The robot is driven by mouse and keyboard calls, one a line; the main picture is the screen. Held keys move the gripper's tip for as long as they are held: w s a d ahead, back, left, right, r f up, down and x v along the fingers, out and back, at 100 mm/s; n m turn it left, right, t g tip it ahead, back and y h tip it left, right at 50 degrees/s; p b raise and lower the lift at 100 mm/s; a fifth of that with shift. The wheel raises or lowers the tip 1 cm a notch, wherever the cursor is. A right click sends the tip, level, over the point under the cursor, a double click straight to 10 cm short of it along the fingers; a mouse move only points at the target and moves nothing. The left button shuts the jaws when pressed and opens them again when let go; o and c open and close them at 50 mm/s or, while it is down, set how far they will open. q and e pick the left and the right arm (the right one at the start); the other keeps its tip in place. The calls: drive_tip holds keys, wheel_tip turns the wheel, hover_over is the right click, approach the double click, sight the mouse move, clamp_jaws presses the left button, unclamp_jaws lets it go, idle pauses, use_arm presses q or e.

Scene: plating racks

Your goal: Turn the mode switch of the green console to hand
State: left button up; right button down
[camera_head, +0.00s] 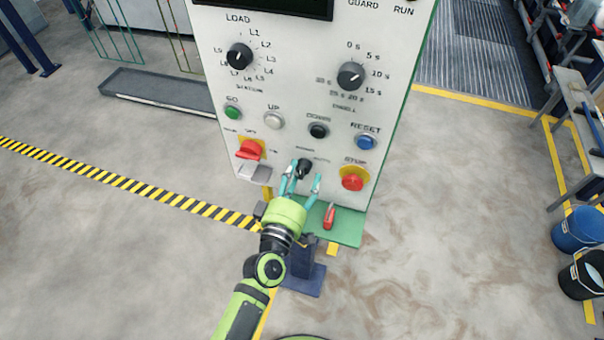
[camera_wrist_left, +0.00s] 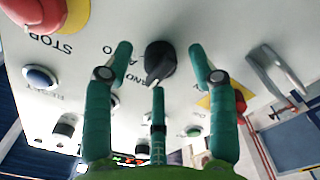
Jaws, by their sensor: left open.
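The console (camera_head: 330,125) has a pale front panel with a green side edge and a green shelf below. Its mode switch (camera_head: 303,167) is a black knob low on the panel, left of the red stop button. In the left wrist view the knob (camera_wrist_left: 159,58) shows a pointer slanting toward lower left; the partly covered lettering beside it is hard to read. My left gripper (camera_head: 304,183) is open, with teal fingers on either side of the knob. In the left wrist view the left gripper (camera_wrist_left: 160,52) has a third finger below; contact cannot be told. My right gripper is out of view.
The red stop button (camera_head: 352,181) sits close right of the gripper, and a red rotary switch (camera_head: 250,150) on a yellow plate sits left. A blue reset button (camera_head: 366,142) is above right. A red-handled item (camera_head: 329,216) is on the shelf.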

use_arm(q)
drive_tip(key=v, duration=1)
drive_tip(key=shift+s, duration=0.4)
drive_tip(key=s+a+f+m+g+y, duration=0.1)
drive_tip(key=s+a+f+m+g, duration=0.15)
drive_tip(key=f, duration=0.75)
drive_tip(key=s+a+f+m+g, duration=0.1)
drive_tip(key=s+f+m+g, duration=0.15)
drive_tip(key=f, duration=0.65)
drive_tip(key=s+a+f+m+g+y, duration=0.1)
drive_tip(key=s+a+f+m+g, duration=0.2)
drive_tip(key=f, duration=0.7)
drive_tip(key=s+a+f+m+g+y, duration=0.1)
drive_tip(key=s+a+f+g, duration=0.1)
drive_tip(key=s+a+f, duration=0.2)
drive_tip(key=s+a+f+m+g+y, duration=0.1)
drive_tip(key=s+a+f+g, duration=0.2)
drive_tip(key=s+f, duration=0.3)
drive_tip(key=s+a+f+m+g+y, duration=0.1)
drive_tip(key=s+a+f+g, duration=0.2)
drive_tip(key=s, duration=1)
wheel_tip(320, 180, down, 2)
drive_tip(key=a, duration=0.2)
drive_tip(key=shift+a+y, duration=0.25)
drive_tip(key=shift+y, duration=0.05)
drive_tip(key=shift+s, duration=0.15)
